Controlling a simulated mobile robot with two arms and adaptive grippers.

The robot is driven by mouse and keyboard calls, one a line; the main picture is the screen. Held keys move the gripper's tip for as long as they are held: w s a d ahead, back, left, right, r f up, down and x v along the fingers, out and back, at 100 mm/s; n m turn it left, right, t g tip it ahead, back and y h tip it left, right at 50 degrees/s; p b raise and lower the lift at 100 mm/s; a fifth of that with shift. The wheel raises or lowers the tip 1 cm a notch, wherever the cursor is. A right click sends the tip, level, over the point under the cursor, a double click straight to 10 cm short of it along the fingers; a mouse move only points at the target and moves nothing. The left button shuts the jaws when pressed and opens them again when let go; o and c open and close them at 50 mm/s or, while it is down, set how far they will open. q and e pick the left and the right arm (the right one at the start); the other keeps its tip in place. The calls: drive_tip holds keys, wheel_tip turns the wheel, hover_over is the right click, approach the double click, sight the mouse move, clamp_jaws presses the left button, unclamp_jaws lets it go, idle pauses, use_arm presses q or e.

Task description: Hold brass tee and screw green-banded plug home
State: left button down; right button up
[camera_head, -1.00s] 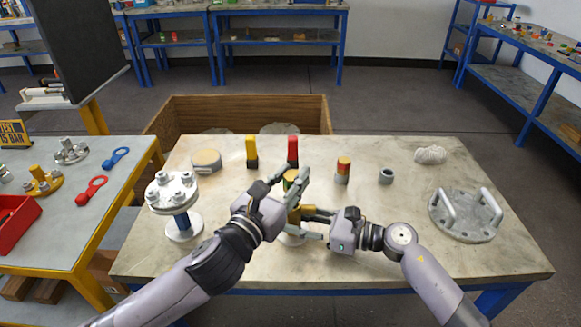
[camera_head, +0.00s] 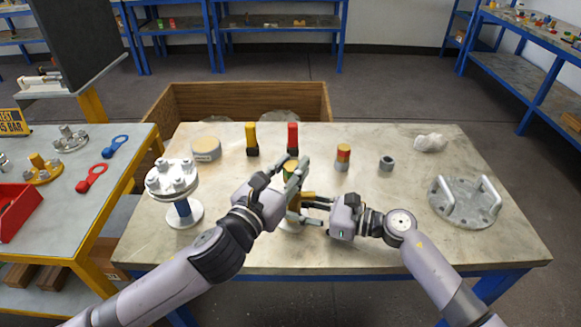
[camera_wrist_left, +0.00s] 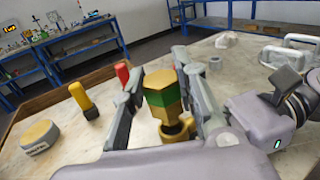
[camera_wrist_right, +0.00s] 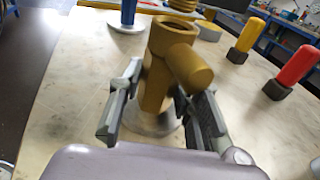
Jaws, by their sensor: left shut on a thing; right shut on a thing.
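The green-banded plug (camera_wrist_left: 163,98) has a brass hexagonal head with a green band, and stands upright between the fingers of my left gripper (camera_head: 288,168), which is shut on it. The brass tee (camera_wrist_right: 156,75) stands upright on a pale round base, its side branch pointing right in the right wrist view. My right gripper (camera_wrist_right: 158,112) is shut on the tee's body, low down. In the right wrist view the tee's top mouth looks open, and a brass threaded end (camera_wrist_right: 188,8) shows just above it. In the head view my fingers hide most of both parts.
Behind are a round tan-topped block (camera_head: 206,149), yellow (camera_head: 251,136) and red (camera_head: 293,136) handles, a red-yellow piece (camera_head: 343,156) and a grey ring (camera_head: 386,163). The front right tabletop is clear.

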use_arm(q)
drive_tip(key=shift+f, duration=0.4)
drive_tip(key=shift+f, duration=0.65)
idle(0.4)
drive_tip(key=shift+w+a+r+m+g+h, duration=0.1)
drive_tip(key=shift+w+a+m+g+h, duration=0.1)
drive_tip(key=shift+m+g+h, duration=0.45)
drive_tip(key=m+g+h, duration=0.1)
drive_tip(key=h, duration=0.1)
drive_tip(key=m+g+h, duration=0.2)
drive_tip(key=shift+w+a+m+g, duration=0.1)
drive_tip(key=shift+w+m+g, duration=0.05)
drive_tip(key=shift+m+g, duration=0.1)
drive_tip(key=m+g+h, duration=0.2)
drive_tip(key=g, duration=0.2)
drive_tip(key=shift+m+h, duration=0.25)
drive_tip(key=shift+m, duration=0.15)
drive_tip(key=shift+m+g+h, duration=0.3)
drive_tip(key=shift+m+g, duration=0.2)
drive_tip(key=shift+g, duration=0.2)
drive_tip(key=c, duration=1.2)
unclamp_jaws()
